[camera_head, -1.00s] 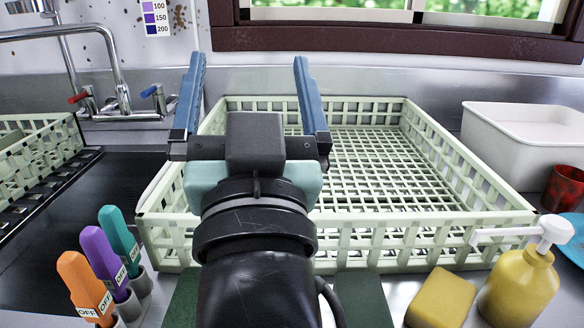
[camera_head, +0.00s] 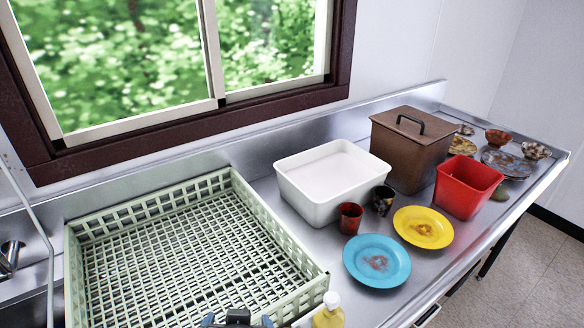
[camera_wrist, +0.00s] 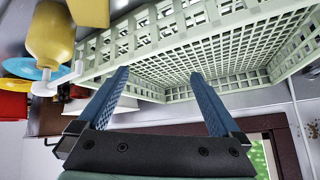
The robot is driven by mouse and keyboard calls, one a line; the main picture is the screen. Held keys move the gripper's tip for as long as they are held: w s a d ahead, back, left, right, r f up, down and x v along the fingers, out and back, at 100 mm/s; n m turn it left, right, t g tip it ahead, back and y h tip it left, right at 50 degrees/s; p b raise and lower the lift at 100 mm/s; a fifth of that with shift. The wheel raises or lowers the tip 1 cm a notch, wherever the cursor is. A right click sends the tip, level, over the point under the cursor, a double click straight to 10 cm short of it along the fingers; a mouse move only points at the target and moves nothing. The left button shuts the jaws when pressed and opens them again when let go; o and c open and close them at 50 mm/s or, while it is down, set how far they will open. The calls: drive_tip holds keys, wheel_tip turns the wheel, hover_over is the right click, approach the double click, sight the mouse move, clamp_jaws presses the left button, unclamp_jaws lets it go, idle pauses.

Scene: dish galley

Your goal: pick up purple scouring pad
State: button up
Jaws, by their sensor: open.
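I see no purple scouring pad in either current view. My gripper (camera_wrist: 160,74) is open and empty, its two blue fingers spread wide in the wrist view. Beyond the fingertips is the pale green dish rack (camera_wrist: 205,50). In the head view only the top of my gripper (camera_head: 238,319) shows at the bottom edge, by the front of the rack (camera_head: 292,252).
A white tub (camera_head: 318,203), brown lidded bin (camera_head: 405,170), red container (camera_head: 462,202), blue plate (camera_head: 395,254), yellow plate (camera_head: 442,237) and dirty cups and dishes stand along the counter. A yellow soap bottle (camera_head: 328,313) stands by the rack. The rack is empty.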

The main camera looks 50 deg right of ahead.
drive_tip(key=s+m+g+y+p, duration=0.1)
drive_tip(key=s+m+g+p, duration=0.1)
drive_tip(key=s+g+p, duration=0.5)
drive_tip(key=d+f, duration=0.1)
drive_tip(key=f, duration=0.3)
drive_tip(key=d+f+t+p, duration=0.1)
drive_tip(key=d+f, duration=0.1)
drive_tip(key=f, duration=0.2)
drive_tip(key=d+f+t, duration=0.1)
drive_tip(key=d+f, duration=0.1)
drive_tip(key=f, duration=0.2)
drive_tip(key=shift+s+p, duration=0.1)
drive_tip(key=shift+p, duration=0.3)
drive_tip(key=shift+a, duration=0.1)
drive_tip(key=c, duration=1.5)
